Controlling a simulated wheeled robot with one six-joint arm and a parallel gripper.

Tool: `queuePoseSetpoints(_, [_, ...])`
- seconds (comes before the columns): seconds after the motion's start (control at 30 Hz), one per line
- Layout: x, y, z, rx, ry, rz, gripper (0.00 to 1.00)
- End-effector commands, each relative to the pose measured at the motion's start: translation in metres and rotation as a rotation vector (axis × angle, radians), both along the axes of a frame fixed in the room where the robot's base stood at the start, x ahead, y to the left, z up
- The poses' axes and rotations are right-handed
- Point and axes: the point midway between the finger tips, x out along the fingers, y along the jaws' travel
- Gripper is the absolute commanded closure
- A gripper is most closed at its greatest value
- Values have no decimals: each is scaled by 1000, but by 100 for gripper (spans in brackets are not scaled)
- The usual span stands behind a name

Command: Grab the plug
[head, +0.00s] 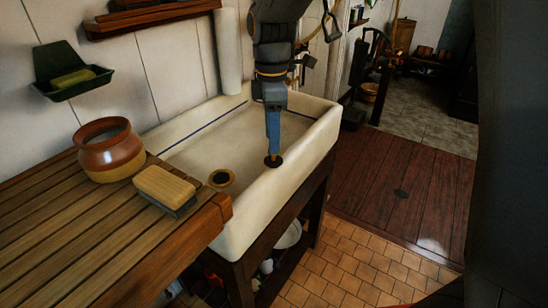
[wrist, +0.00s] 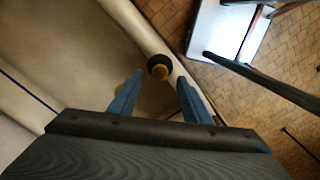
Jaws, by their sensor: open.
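The plug is a dark round disc with a yellow-brown knob in the wrist view (wrist: 160,68). It appears to lie on the front rim of the white sink (head: 318,150). In the head view the plug (head: 273,161) shows as a dark disc just below my fingertips. My gripper (head: 273,151) points down over it. In the wrist view my gripper (wrist: 160,77) is open, with one blue finger to each side of the plug. The fingers are not closed on it, and I cannot tell their exact height above it.
On the wooden drainboard (head: 90,235) at left stand a brown pot (head: 104,150) and a scrubbing brush (head: 165,190). A green soap dish (head: 70,75) hangs on the wall. Tiled floor (head: 340,265) lies in front of the sink.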

Motion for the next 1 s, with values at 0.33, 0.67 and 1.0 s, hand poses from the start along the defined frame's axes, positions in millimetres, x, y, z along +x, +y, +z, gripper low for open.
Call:
queuePoseSetpoints(0.33, [-1,-1,-42,-1,2,-2,56])
queuePoseSetpoints(0.67, [0,-1,-50,0,0,-3,56])
queuePoseSetpoints(1.0, [0,-1,-50,0,-1,-3,100])
